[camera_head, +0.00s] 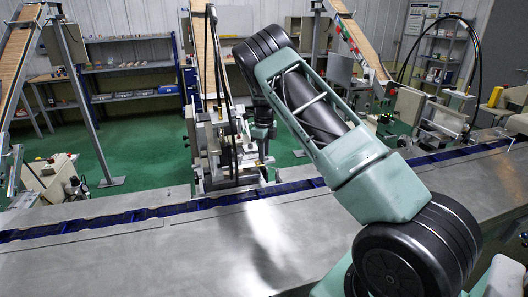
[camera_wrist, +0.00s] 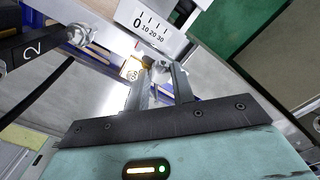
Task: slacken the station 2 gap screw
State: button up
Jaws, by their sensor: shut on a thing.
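My gripper (camera_wrist: 158,72) reaches up the wrist view, its two grey fingers closed on a small metal knob, which I take to be the station 2 gap screw (camera_wrist: 159,66). The fingers hide most of the knob. A white scale plate (camera_wrist: 152,24) marked 0, 10, 20, 30 sits just above it. A black bar with a white "2" (camera_wrist: 32,50) is at the upper left. In the head view, my arm reaches to the station (camera_head: 222,150) at the middle, and the fingertips are too small to make out.
A grey bench (camera_head: 110,250) with a blue conveyor track (camera_head: 135,215) runs across the front. Another metal knob (camera_wrist: 80,35) is left of the scale. Sloping chutes (camera_head: 204,55) rise behind the bench. A second station (camera_head: 440,115) stands to the right. The green floor behind is partly clear.

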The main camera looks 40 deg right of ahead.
jog(key=n+b, duration=0.1)
jog(key=n, duration=0.3)
jog(key=n+b, duration=0.1)
jog(key=n, duration=0.2)
jog(key=shift+n, duration=0.4)
jog(key=n+b, duration=0.1)
jog(key=n, duration=0.2)
jog(key=shift+n, duration=0.3)
jog(key=n+b, duration=0.1)
jog(key=n, duration=0.3)
jog(key=shift+n, duration=0.3)
jog(key=n, duration=0.3)
jog(key=shift+n+b, duration=0.3)
jog(key=n, duration=0.3)
jog(key=shift+n, duration=0.3)
jog(key=n, duration=0.7)
